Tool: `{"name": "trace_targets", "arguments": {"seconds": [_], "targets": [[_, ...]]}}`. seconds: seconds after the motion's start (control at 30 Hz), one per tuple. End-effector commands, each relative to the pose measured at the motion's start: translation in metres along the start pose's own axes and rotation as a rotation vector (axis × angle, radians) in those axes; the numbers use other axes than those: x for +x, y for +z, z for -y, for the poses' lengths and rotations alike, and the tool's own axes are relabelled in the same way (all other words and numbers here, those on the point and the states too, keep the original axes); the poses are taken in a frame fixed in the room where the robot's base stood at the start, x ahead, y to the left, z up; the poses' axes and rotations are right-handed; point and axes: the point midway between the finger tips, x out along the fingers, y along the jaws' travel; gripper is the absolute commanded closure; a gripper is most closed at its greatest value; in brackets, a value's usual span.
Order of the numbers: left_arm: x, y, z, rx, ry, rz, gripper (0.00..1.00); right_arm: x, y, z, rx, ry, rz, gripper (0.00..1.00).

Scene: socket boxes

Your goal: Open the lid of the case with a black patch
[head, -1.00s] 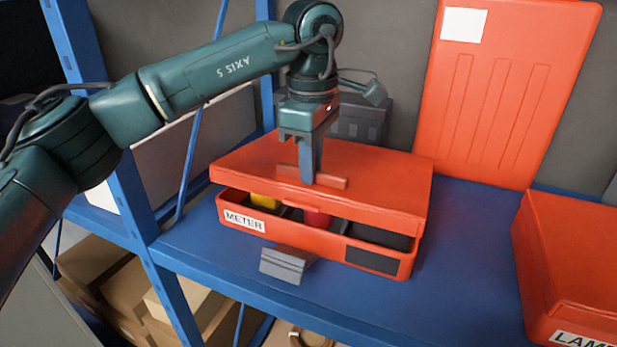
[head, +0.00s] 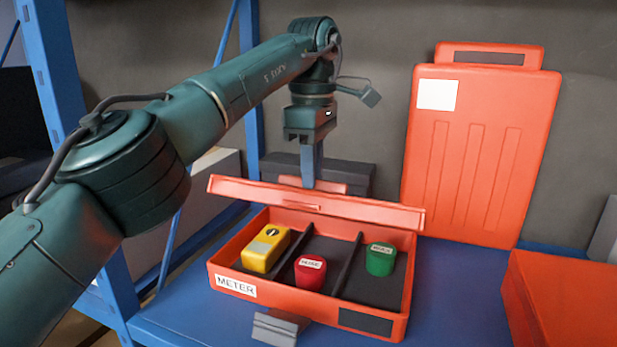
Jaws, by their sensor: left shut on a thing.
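The orange case (head: 278,302) marked METER stands on the blue shelf, with a black patch (head: 366,322) at the right of its front wall. Its lid (head: 320,207) is raised and tilted up toward the back, its front edge well above the base. My left gripper (head: 311,178) points down behind the raised front edge, shut on the lid's handle (head: 336,186); its fingertips are partly hidden by the lid. The grey front latch (head: 277,328) hangs open. Inside are a yellow meter (head: 266,249), a red block (head: 310,273) and a green block (head: 381,260) between black dividers. My right gripper is out of view.
A tall orange panel with a handle (head: 478,150) leans on the back wall at the right. Another orange case (head: 560,300) stands at the right edge. A dark grey box (head: 345,176) is behind the lid. Bare blue shelf (head: 455,290) lies between the cases.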

Motion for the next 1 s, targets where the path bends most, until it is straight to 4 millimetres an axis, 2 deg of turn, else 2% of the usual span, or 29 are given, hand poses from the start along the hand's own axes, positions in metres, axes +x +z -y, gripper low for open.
{"name": "trace_targets", "arguments": {"seconds": [0.7, 0.73, 0.9, 1.0], "targets": [[-0.0057, -0.0008, -0.0039, -0.002, 0.009, -0.001, 1.0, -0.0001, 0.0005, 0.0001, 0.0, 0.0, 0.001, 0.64], [-0.0057, -0.0009, -0.0039, -0.002, 0.009, -0.001, 0.8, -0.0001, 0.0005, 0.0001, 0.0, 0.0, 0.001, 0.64], [-0.0054, -0.0008, -0.0036, -0.002, 0.007, 0.0, 0.66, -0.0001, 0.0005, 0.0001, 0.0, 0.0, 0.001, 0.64], [-0.0053, -0.0007, -0.0035, -0.002, 0.006, 0.0, 0.65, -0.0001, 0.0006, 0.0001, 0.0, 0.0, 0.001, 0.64]]}}
